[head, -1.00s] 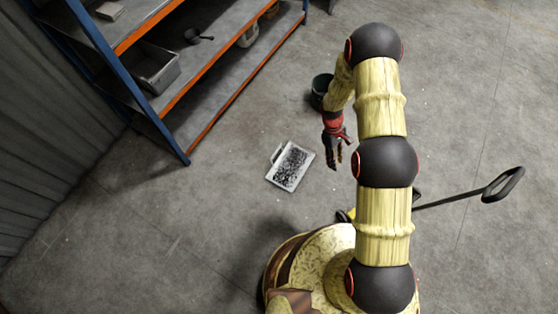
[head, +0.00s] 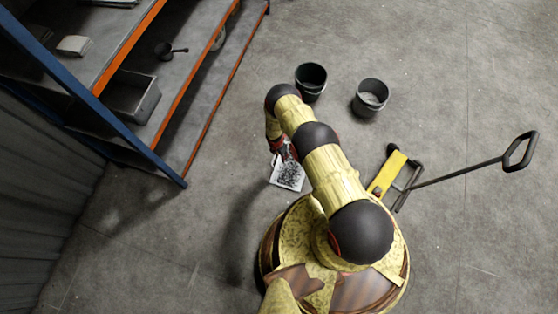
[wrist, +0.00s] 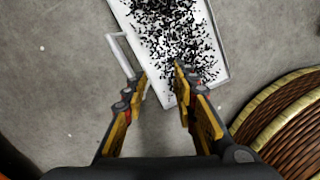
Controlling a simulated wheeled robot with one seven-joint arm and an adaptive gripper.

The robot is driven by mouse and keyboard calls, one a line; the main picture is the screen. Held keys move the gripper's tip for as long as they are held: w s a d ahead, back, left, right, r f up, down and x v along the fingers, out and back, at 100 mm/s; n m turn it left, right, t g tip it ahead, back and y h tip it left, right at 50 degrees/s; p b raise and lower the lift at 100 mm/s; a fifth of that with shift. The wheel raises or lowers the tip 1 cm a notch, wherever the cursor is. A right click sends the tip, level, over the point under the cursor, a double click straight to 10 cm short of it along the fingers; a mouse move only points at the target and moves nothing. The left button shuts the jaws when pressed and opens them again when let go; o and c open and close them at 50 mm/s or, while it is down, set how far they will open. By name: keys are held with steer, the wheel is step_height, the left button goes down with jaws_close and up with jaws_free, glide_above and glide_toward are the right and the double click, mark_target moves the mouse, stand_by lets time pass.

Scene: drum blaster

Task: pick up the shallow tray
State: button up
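The shallow tray (head: 288,175) is light grey-white with dark speckled bits on it. It lies on the floor just in front of my base, partly hidden by my arm in the head view. In the wrist view the tray (wrist: 221,58) fills the top middle, with a thin handle loop (wrist: 121,50) on its left side. My gripper (wrist: 160,72) is open, its two fingers apart over the tray's near end. Nothing is held between them. My gripper is mostly hidden under my arm in the head view (head: 280,155). I cannot tell whether the fingers touch the tray.
A shelf with orange beams (head: 128,48) and a blue post (head: 95,100) stands at left, holding a grey bin (head: 131,97) and a dark pan (head: 165,50). Two dark buckets (head: 311,82) (head: 370,98) and a yellow pallet jack (head: 388,174) are on the right. The far floor is clear.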

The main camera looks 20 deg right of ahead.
steer(key=w+a+n, duration=0.1)
steer(key=w+n, duration=0.1)
steer(key=w, duration=0.1)
steer(key=w+a+n+t, duration=0.1)
steer(key=n, duration=0.1)
steer(key=shift+w+a+r+y, duration=0.1)
steer(key=shift+w+a+y, duration=0.05)
steer(key=shift+a+y, duration=0.2)
steer(key=shift+f+n+b, duration=0.3)
steer(key=shift+f, duration=0.15)
steer(key=f+b, duration=0.1)
steer(key=f, duration=0.1)
steer(key=f+b, duration=0.3)
steer(key=f, duration=0.2)
steer(key=shift+w+d, duration=0.15)
steer(key=shift+d, duration=0.15)
steer(key=c, duration=0.4)
jaws_close()
steer(key=shift+w+r, duration=0.1)
